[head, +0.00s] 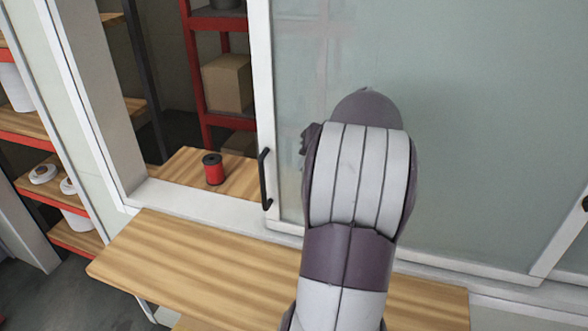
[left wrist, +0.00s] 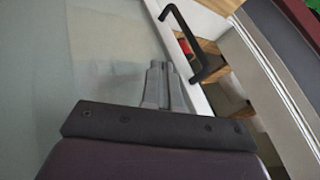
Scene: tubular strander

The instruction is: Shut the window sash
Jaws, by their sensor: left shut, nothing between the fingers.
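The window sash (head: 470,130) is a frosted pane in a white frame. An open gap lies between its left edge and the white window frame (head: 100,110) at the left. A black bar handle (head: 264,180) stands on the sash's left edge. In the left wrist view the handle (left wrist: 189,32) is right of my left gripper (left wrist: 161,66). The gripper's fingers are together, empty, on the pane side of the handle. Whether they touch the handle or pane I cannot tell. In the head view my arm hides the fingers. My right gripper is not in view.
A wooden counter (head: 190,265) runs below the window. Through the gap, a red spool (head: 213,169) stands on a wooden surface, with a cardboard box (head: 227,83) on a red shelf behind. Shelves with white rolls (head: 43,173) are at the far left.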

